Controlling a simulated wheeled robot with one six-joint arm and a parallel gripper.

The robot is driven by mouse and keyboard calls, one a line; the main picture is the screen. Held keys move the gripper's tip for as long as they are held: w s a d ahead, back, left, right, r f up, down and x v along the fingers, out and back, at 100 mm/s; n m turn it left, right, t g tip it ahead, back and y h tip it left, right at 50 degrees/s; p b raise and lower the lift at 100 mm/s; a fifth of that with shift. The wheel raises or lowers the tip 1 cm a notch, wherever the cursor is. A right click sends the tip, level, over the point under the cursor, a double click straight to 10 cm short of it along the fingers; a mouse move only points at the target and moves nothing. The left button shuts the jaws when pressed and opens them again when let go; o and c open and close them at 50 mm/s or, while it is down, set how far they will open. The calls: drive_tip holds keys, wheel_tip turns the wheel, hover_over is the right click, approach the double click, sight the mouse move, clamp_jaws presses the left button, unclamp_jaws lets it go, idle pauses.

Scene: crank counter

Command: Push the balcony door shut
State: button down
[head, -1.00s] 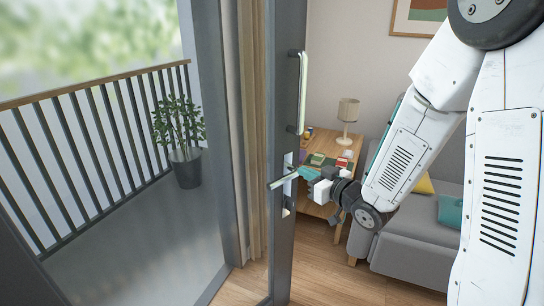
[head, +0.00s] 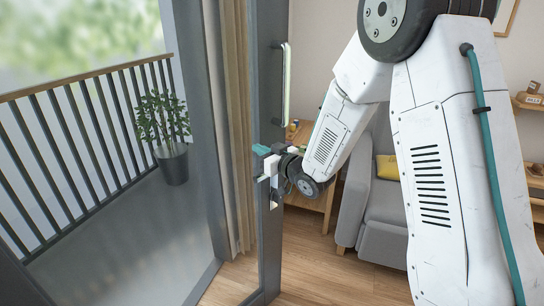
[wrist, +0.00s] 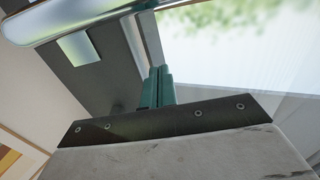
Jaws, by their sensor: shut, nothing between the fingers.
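The balcony door stands ajar; its dark grey free edge post (head: 271,225) is apart from the fixed frame (head: 205,120) in the head view. It carries a tall pale pull bar (head: 287,85). My gripper (head: 261,150) is at the post, below the pull bar, and largely covers the lever handle there. In the wrist view the teal fingers of my gripper (wrist: 157,87) are together and hold nothing. The silver lever handle (wrist: 85,20) crosses the upper left of the wrist view. I cannot tell whether the fingertips touch the door.
Behind my arm stand a grey sofa (head: 375,210) and a wooden side table (head: 310,190). A beige curtain (head: 238,130) hangs by the fixed frame. The balcony has a potted plant (head: 172,160) and a railing (head: 75,140). Wood floor (head: 340,280) is open in front of the sofa.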

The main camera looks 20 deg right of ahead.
drive_tip(key=shift+w+a, duration=0.35)
drive_tip(key=shift+w, duration=0.3)
